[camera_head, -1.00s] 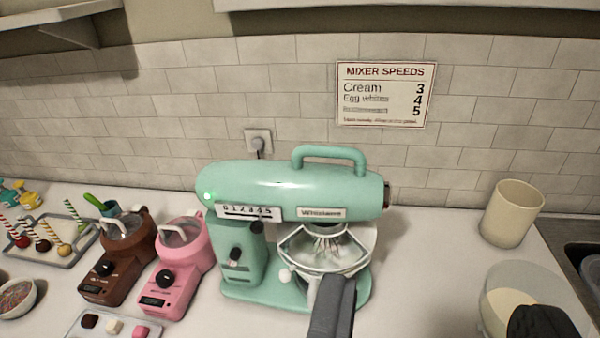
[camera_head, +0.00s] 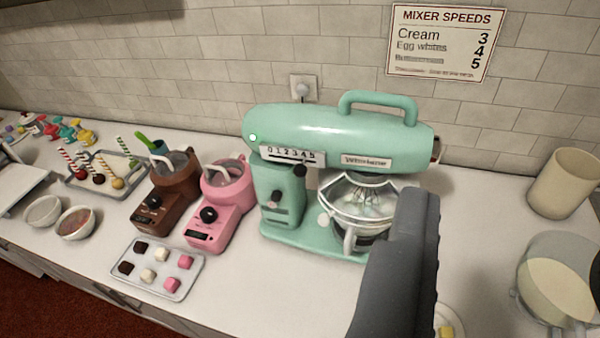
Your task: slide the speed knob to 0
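The teal stand mixer (camera_head: 340,132) stands on the counter in the middle of the view. Its white speed scale (camera_head: 292,156) reads 0 to 5 from left to right. The black speed knob (camera_head: 299,171) sits just below the scale, right of its middle, around 3 or 4. The left finger overlaps the mixer's right lower side in the picture, right of the knob. The right finger is mostly cut off by the picture edge.
A second dark control (camera_head: 274,197) is on the mixer column. Pink (camera_head: 228,190) and brown (camera_head: 172,183) small machines stand close on the left. A sweets tray (camera_head: 195,281) lies in front. A cream canister (camera_head: 563,182) and a clear bowl (camera_head: 560,285) stand right.

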